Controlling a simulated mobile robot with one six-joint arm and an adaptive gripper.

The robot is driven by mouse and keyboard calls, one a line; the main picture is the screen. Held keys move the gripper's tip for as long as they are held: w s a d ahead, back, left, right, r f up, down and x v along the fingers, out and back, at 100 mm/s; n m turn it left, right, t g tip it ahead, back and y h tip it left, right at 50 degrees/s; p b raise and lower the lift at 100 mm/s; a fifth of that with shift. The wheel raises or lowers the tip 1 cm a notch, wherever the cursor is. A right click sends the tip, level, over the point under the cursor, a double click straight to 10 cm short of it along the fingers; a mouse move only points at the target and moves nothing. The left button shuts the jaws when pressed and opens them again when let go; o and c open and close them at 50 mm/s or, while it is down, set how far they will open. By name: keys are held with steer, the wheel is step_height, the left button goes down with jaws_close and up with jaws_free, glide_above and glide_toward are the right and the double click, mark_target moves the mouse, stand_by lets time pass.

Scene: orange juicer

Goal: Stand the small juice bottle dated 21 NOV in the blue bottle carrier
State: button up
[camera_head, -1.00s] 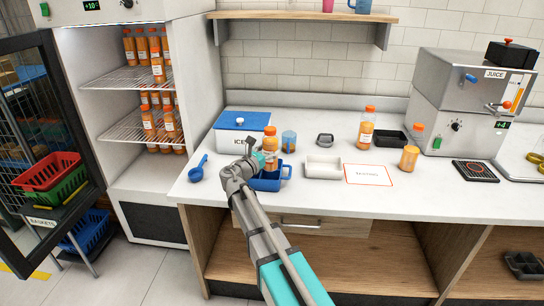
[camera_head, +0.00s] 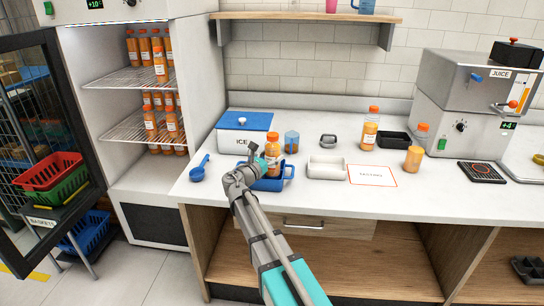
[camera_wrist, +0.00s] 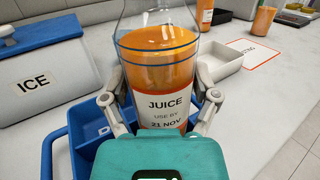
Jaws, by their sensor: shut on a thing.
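The juice bottle (camera_wrist: 166,106) is orange with a clear upper part, and its label reads JUICE, USE BY 21 NOV. It stands upright between the fingers of my gripper (camera_wrist: 163,96), which is shut on it. In the head view the bottle (camera_head: 273,157), with an orange cap, is at the blue bottle carrier (camera_head: 268,185). The carrier (camera_wrist: 55,132) also shows left of and behind the bottle in the wrist view. My gripper's teal body hides the bottle's base, so I cannot tell whether it touches the carrier floor.
A blue-lidded ICE box (camera_head: 243,138) stands behind the carrier at left. A blue scoop (camera_head: 198,171) lies left, a blue cup (camera_head: 292,142) behind, a white tray (camera_head: 327,168) right. Another juice bottle (camera_head: 370,130) stands farther right.

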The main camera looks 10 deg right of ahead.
mark_target(272, 168)
steer(key=shift+f+b, duration=1.7)
steer(key=shift+f, duration=0.35)
steer(key=shift+f+b, duration=0.6)
steer(key=o, duration=1.2)
steer(key=shift+c, duration=0.2)
steer(key=shift+r, duration=0.15)
